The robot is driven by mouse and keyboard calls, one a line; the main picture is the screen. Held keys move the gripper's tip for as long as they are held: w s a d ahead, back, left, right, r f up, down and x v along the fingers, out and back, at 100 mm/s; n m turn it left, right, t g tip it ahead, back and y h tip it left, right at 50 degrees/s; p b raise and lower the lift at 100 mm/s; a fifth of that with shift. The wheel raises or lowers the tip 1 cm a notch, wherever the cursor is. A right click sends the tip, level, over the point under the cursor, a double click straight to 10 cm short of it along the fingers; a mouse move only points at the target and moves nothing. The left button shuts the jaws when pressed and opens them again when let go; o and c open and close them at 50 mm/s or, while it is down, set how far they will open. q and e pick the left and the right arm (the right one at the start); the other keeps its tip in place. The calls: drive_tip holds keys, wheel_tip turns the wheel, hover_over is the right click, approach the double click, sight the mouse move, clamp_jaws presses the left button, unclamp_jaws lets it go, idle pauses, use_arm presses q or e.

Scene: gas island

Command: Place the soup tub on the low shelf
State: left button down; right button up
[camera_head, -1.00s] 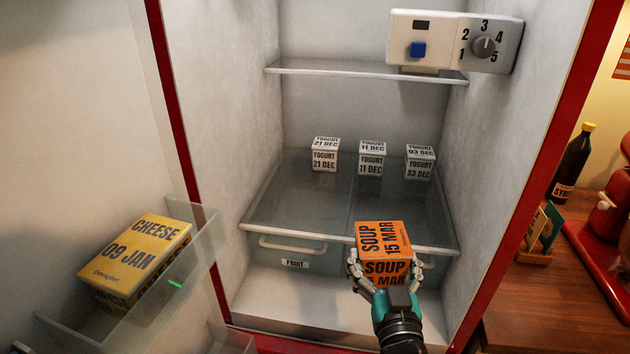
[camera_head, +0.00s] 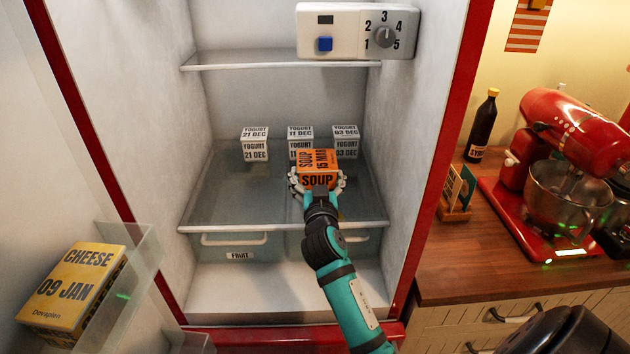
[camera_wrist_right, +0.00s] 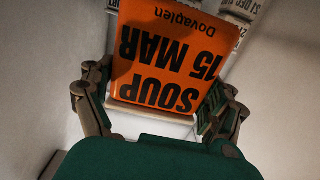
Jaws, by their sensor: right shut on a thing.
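The orange soup tub (camera_head: 318,160), marked 15 MAR, is in my right gripper (camera_head: 318,184) inside the open fridge. The gripper's fingers close on its two sides. The tub fills the middle of the right wrist view (camera_wrist_right: 168,58), between the fingers (camera_wrist_right: 160,112). It is over the low glass shelf (camera_head: 235,190) above the fruit drawer, in front of the yogurt tubs; I cannot tell whether it touches the glass. My left gripper is not in view.
Yogurt tubs stand at the back: left (camera_head: 255,150), middle (camera_head: 300,133), partly hidden, and right (camera_head: 346,149). An upper shelf (camera_head: 250,62) and a control box (camera_head: 345,30) are above. Cheese (camera_head: 75,285) sits in the door. The low shelf's left part is clear.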

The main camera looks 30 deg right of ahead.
drive_tip(key=shift+x, duration=0.8)
wheel_tip(320, 180, down, 3)
drive_tip(key=shift+a+f+p, duration=0.15)
drive_tip(key=shift+p, duration=0.15)
drive_tip(key=shift+w, duration=0.1)
drive_tip(key=shift+f, duration=0.1)
drive_tip(key=shift+f, duration=0.1)
drive_tip(key=o, duration=1.5)
drive_tip(key=shift+c, duration=0.2)
